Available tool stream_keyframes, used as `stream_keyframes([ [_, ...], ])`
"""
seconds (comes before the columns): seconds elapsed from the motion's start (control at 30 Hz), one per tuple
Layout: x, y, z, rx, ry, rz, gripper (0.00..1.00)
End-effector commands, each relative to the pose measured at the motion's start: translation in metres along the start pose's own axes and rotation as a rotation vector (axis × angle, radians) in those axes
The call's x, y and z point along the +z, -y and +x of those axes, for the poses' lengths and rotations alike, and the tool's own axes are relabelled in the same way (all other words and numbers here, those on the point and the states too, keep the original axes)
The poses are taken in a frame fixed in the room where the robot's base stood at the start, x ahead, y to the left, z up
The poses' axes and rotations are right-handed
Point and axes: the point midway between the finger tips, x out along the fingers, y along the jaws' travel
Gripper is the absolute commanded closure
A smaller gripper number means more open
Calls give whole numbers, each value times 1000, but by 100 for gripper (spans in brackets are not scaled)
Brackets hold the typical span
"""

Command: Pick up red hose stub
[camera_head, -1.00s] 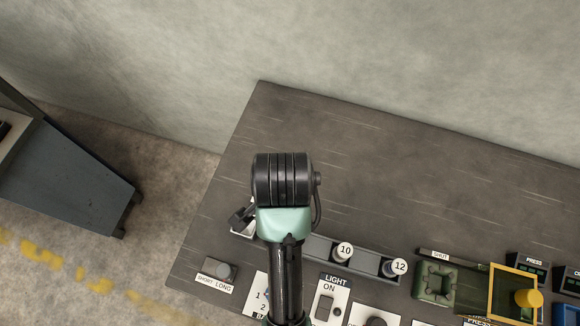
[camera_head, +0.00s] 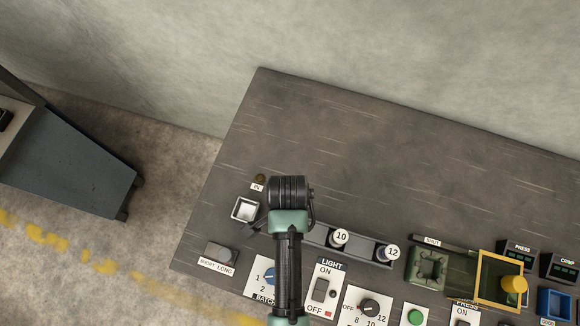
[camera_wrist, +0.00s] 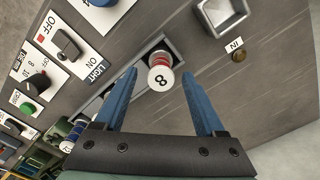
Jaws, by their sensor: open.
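A short stub with a red band and a white end cap marked 8 (camera_wrist: 161,77) stands in a grey rack slot in the wrist view. It is the only red-banded stub I see. My gripper (camera_wrist: 159,74) is open, with its two blue fingers on either side of the stub in the picture. The fingers appear to be nearer the camera than the stub; I cannot tell the gap or any contact. In the head view my arm hides this stub and my fingertips.
The rack (camera_head: 362,247) also holds stubs marked 10 (camera_head: 340,237) and 12 (camera_head: 388,252). A square metal socket (camera_head: 245,209) lies left of my arm, near the IN label. Switch panels and a green fixture (camera_head: 427,267) line the front. The back of the table is clear.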

Motion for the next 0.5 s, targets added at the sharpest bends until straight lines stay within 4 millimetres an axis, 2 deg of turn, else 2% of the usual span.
stream_keyframes([
  [0.23,-4,0,28,0,0,-1,28],
  [0.5,-4,1,32,-2,-1,-1,28],
])
